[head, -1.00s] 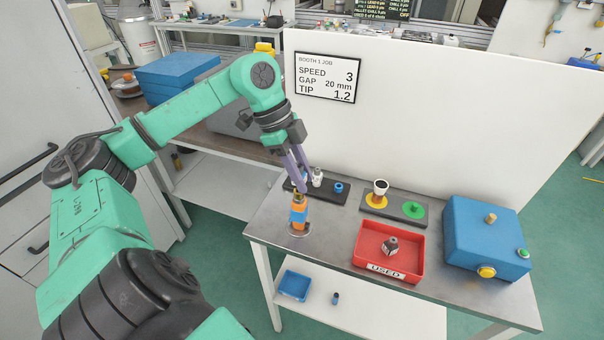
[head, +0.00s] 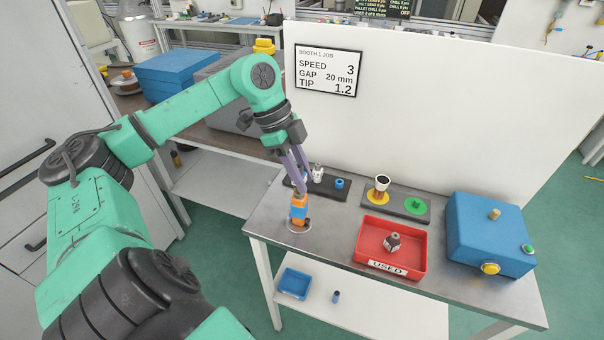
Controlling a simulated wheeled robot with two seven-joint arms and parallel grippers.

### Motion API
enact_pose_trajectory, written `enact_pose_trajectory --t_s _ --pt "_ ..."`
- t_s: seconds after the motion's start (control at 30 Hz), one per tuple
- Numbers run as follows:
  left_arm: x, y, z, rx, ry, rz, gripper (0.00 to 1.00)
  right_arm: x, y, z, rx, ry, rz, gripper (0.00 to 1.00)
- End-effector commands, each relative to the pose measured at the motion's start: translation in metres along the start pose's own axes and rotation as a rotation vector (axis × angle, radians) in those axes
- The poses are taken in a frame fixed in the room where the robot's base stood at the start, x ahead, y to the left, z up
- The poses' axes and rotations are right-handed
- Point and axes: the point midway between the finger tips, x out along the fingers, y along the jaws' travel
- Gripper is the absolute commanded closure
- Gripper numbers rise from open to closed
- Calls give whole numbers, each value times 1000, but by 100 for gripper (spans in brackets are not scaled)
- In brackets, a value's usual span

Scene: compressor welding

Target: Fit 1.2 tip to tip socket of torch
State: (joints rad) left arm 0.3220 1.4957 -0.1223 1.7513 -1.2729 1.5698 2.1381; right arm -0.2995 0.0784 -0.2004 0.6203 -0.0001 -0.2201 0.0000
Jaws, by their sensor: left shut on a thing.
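The torch (head: 299,211), with an orange body, stands upright in a round base at the left of the metal table. My left gripper (head: 302,191) points down right over the torch's top end, its purple fingers shut on a small tip. The fingers hide most of that tip, so its marking and whether it sits in the socket cannot be seen. A dark rack (head: 322,188) behind holds a white-grey tip (head: 317,172) and a blue one (head: 340,183). The sign (head: 328,74) reads TIP 1.2. My right gripper is out of view.
A red tray (head: 371,259) marked USED holds a grey nozzle-like part (head: 393,242). A dark plate (head: 396,204) with yellow and green discs lies behind it. A blue box (head: 489,225) with buttons stands at the right. A white panel (head: 440,110) rises behind the table.

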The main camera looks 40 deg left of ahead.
Motion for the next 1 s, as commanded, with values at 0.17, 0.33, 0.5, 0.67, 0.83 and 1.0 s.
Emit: enact_pose_trajectory --t_s 0.17,0.33,0.5,0.67,0.83,1.0 --pt "6 0 3 0 -1 0 100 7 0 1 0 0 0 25" --pt "6 0 3 0 -1 0 100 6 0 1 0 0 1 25" --pt "7 0 4 0 -2 0 100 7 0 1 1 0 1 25" --pt "8 0 4 0 -1 0 100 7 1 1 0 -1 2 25" --pt "8 0 4 0 -1 1 48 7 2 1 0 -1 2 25" --pt "8 0 4 0 -1 1 32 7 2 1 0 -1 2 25"
